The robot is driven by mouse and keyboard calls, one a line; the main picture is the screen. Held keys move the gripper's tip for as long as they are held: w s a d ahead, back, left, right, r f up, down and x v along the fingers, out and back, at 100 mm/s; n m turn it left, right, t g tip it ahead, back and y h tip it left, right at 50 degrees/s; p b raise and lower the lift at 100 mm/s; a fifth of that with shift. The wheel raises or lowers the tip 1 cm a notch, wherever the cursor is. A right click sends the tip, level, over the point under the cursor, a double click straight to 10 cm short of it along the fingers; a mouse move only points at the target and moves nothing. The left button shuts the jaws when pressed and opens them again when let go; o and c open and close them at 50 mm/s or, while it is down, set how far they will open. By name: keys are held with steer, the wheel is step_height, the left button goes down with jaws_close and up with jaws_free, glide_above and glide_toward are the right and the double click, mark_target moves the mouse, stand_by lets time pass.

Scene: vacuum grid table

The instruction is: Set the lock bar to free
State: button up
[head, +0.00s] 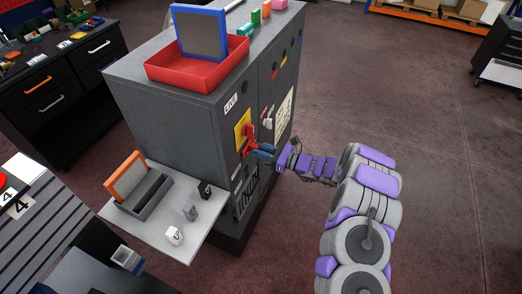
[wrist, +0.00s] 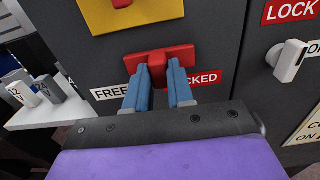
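The lock bar (wrist: 186,54) is a red horizontal bar with a raised red grip in its middle, on the dark cabinet front in the wrist view. A white FREE label (wrist: 108,92) is at its lower left. A label ending in CKED (wrist: 206,78) is at its lower right, partly hidden by a finger. My gripper (wrist: 158,70) has its two blue fingers apart, one on each side of the red grip. I cannot tell whether they press on it. In the head view my gripper (head: 263,150) reaches the cabinet front from the right.
A yellow plate (wrist: 101,16) with a red handle is just above the bar. The cabinet (head: 165,112) carries a red tray (head: 195,78) on top. A white switch (wrist: 289,62) is to the right. A side shelf (head: 150,230) with small blocks stands left. Floor at right is clear.

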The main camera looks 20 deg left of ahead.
jaws_close()
steer(key=s, duration=0.3)
steer(key=s+b, duration=0.1)
steer(key=s, duration=0.1)
steer(key=shift+s+a, duration=0.25)
steer(key=shift+s, duration=0.05)
stand_by(0.3)
steer(key=o, duration=0.5)
jaws_free()
steer(key=s+d+p, duration=0.1)
steer(key=d+p, duration=0.2)
steer(key=d, duration=1.4)
steer(key=shift+s+d, duration=0.15)
steer(key=shift+d, duration=0.1)
